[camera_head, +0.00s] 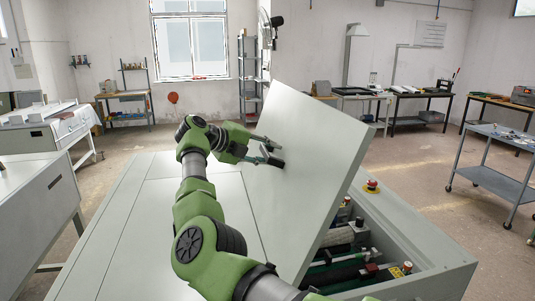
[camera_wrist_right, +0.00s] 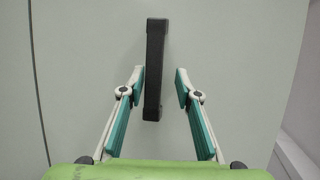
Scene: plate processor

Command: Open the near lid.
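The near lid (camera_head: 310,155) is a large pale grey-green panel. It stands raised and tilted on the plate processor (camera_head: 430,265), with the inside uncovered to its right. A dark bar handle (camera_wrist_right: 153,70) sits on the lid's outer face. My right gripper (camera_head: 264,151) is at this handle. In the right wrist view my right gripper (camera_wrist_right: 160,88) is open, with one finger on each side of the handle's lower part and gaps visible on both sides. My left gripper is not in view.
Rollers and machinery (camera_head: 345,245) show in the uncovered bay. A red and yellow button (camera_head: 371,186) sits on the processor's right rim. A wheeled table (camera_head: 495,180) stands at the right. A white cabinet (camera_head: 35,205) stands at the left. Open floor lies beyond the processor's right side.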

